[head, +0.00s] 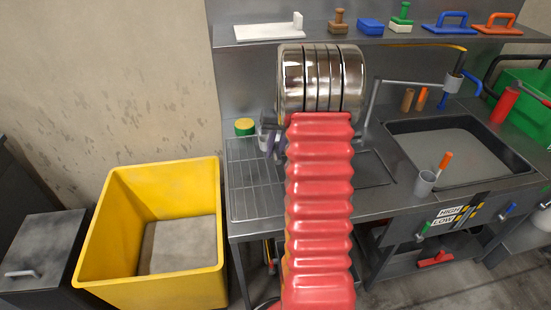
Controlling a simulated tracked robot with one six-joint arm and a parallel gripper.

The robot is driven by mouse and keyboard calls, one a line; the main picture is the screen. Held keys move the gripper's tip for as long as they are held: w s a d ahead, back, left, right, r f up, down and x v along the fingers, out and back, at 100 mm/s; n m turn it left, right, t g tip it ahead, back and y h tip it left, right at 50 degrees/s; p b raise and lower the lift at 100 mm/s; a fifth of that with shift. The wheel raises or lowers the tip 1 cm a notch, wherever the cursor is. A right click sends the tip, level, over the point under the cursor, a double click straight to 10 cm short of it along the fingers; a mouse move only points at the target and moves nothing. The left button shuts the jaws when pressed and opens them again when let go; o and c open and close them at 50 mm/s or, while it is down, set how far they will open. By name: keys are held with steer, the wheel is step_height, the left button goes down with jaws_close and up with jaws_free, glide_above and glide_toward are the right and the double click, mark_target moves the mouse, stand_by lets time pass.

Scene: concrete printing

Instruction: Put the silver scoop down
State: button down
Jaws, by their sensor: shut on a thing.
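My red-sleeved arm reaches up the middle of the head view and hides most of what lies behind it. My gripper (276,142) shows only as a small dark part at the arm's left edge, over the drying rack. A small silvery-grey piece (263,133) shows beside it and appears to be the silver scoop, held in the shut jaws. Its full shape and its gap to the surface below are hidden.
A wire drying rack (250,190) lies left of my arm, with a green-yellow sponge (245,126) behind it. The sink (440,150) is to the right, with a grey cup (425,184) in front. A yellow bin (95,240) stands left. A tool shelf (385,40) runs behind.

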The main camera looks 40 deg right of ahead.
step_height(320, 180, down, 4)
stand_by(0.4)
steer(key=c, duration=1.7)
jaws_free()
steer(key=shift+o, duration=0.2)
step_height(320, 180, up, 12)
steer(key=s+d, duration=0.1)
steer(key=shift+s+d, duration=0.25)
steer(key=shift+d, duration=0.15)
steer(key=shift+f, duration=0.1)
steer(key=shift+a, duration=0.1)
